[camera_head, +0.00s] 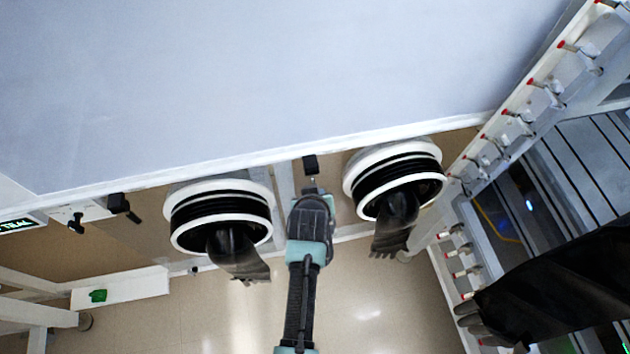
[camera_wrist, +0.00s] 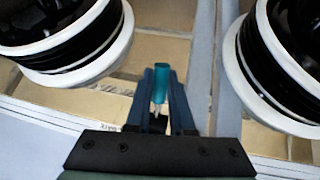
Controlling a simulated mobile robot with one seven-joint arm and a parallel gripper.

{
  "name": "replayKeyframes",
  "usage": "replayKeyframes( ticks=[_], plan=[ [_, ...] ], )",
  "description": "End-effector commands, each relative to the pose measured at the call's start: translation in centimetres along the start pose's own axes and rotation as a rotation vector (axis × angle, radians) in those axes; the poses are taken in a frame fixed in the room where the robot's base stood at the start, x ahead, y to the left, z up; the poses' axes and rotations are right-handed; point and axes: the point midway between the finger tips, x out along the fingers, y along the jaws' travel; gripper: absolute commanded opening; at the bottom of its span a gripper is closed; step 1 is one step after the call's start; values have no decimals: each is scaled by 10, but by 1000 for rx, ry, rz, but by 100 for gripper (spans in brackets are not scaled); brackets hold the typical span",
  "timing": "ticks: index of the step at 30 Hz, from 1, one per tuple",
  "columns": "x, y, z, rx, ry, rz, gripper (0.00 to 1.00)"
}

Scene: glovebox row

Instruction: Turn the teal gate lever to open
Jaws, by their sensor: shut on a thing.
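The teal gate lever (camera_wrist: 161,85) shows in the wrist view as a short teal cylinder, upright in the picture, between my two dark blue fingers. My gripper (camera_wrist: 161,97) is shut on it, one finger on each side. In the head view my gripper (camera_head: 312,192) is at the wall below the large pale panel, between two glove ports. The lever is hidden there behind my gripper and wrist. The lever's pivot is mostly covered by the fingers, and I cannot tell its angle to the wall.
A left glove port (camera_head: 220,215) and a right glove port (camera_head: 396,180), with black gloves hanging out, flank my arm closely. A small black block (camera_head: 310,164) sits just above my gripper. A rack with red-tipped pegs (camera_head: 531,82) stands at the right. Floor below is open.

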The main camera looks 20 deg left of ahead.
Motion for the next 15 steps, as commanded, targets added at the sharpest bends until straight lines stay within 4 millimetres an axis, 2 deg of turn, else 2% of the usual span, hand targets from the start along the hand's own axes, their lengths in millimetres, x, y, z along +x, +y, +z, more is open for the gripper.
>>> replayKeyframes(
  ticks=[3,15],
  plan=[
    [-7,1,-2,-13,-64,-1,0],
    [-9,2,1,-31,-156,-1,0]
  ],
)
